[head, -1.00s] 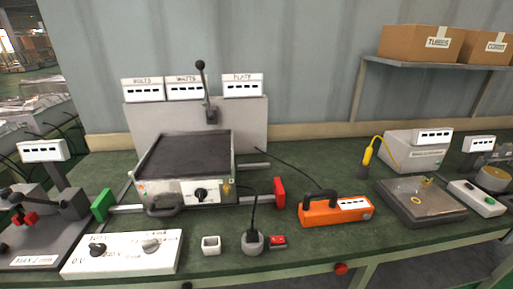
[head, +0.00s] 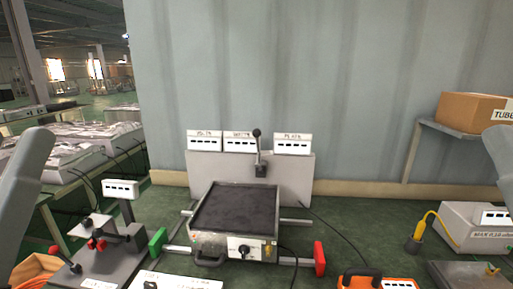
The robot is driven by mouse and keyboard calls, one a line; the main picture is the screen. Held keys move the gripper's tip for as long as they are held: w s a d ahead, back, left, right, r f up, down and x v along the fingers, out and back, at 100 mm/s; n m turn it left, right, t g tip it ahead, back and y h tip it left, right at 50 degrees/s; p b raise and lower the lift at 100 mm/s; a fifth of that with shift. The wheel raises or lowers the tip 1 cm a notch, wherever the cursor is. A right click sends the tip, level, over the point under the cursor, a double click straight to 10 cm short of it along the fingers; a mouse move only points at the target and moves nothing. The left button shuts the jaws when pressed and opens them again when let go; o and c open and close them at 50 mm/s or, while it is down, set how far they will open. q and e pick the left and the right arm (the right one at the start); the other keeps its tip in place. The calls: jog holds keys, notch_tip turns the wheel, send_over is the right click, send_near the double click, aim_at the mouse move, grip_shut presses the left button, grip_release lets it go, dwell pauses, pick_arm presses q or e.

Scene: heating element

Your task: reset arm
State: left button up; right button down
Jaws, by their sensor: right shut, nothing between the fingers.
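My left arm (head: 22,185) shows as a grey link at the left edge. My right arm (head: 501,152) shows as a grey link at the right edge. No fingers of either gripper show. The heating element station stands between them, with a dark flat plate (head: 236,209) in a metal frame and a black knob (head: 243,251) on its front. A black-knobbed lever (head: 257,147) stands upright behind the plate. A green block (head: 157,242) is at its left and a red block (head: 319,258) at its right.
Three labelled displays (head: 239,141) top the grey back panel (head: 298,176). A lever fixture (head: 110,250) stands left. An orange tool (head: 360,280), a yellow-handled probe (head: 416,242) and a grey box (head: 465,228) are right. A cardboard box (head: 470,111) sits on a shelf (head: 432,125).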

notch_tip(320, 180, up, 37)
jog(key=p, duration=3.3)
jog(key=shift+r+y+p, duration=0.15)
jog(key=shift+y+p, duration=0.15)
jog(key=shift+p, duration=0.1)
